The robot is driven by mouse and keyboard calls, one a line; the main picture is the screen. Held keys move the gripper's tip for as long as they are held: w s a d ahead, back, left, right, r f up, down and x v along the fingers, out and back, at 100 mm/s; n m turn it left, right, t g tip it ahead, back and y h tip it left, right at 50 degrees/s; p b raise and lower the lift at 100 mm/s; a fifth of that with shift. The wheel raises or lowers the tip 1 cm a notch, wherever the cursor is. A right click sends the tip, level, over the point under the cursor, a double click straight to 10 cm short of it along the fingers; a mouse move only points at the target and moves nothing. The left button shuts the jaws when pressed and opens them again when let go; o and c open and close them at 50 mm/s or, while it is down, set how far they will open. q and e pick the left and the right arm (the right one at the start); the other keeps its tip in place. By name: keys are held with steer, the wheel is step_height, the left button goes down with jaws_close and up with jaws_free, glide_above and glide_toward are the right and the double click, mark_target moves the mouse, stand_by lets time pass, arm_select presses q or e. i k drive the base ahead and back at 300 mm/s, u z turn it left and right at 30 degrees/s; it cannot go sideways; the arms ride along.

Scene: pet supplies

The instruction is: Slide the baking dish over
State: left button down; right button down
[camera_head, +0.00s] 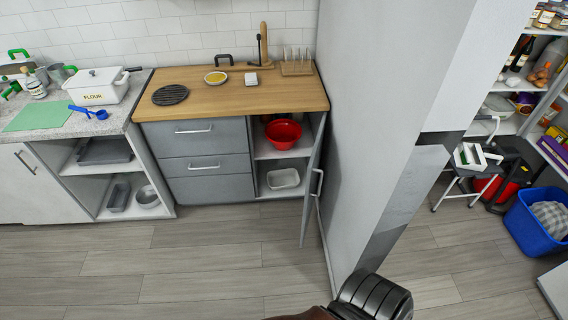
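A small white rectangular dish (283,178) sits on the bottom shelf of the open grey cabinet, below a red bowl (283,133). A dark grey rectangular pan (105,151) lies on the upper shelf of the open unit at the left. A narrow grey pan (119,196) stands on that unit's lower shelf, beside a round metal bowl (147,196). I cannot tell for sure which of these is the baking dish. Neither of my grippers shows in the head view.
The cabinet door (313,185) stands open into the room, close to a grey wall (375,130). The wooden counter (235,98) holds a trivet, a small yellow-filled dish and a rack. A dark ribbed shape (375,297) shows at the bottom edge. The floor before the cabinets is clear.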

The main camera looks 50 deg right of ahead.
mark_target(286, 179)
steer(key=z, duration=0.5)
steer(key=i, duration=1.5)
steer(key=z, duration=1.85)
steer(key=i, duration=0.8)
steer(key=z, duration=0.85)
